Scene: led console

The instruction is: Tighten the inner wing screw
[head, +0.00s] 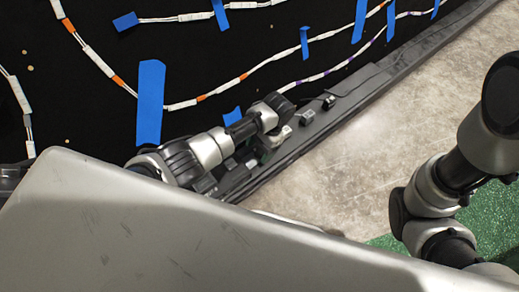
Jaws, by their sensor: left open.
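My left arm reaches over the black panel to the grey ledge along its lower edge. My left gripper (279,136) is at the end of this arm, low over the ledge, and is open. I cannot make out anything between its fingers. Small dark fittings (306,117) and (328,101) sit on the ledge just right of the gripper. I cannot tell which fitting, if any, is the inner wing screw; the wrist may hide it. My right arm is at the right side, but its gripper is out of view.
The black panel (200,60) carries LED strips (235,83) with white, orange and purple sections, held by blue tape (150,100). The grey ledge (375,85) runs diagonally to the upper right. Bare concrete floor (370,150) and a green mat (478,215) lie beyond it.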

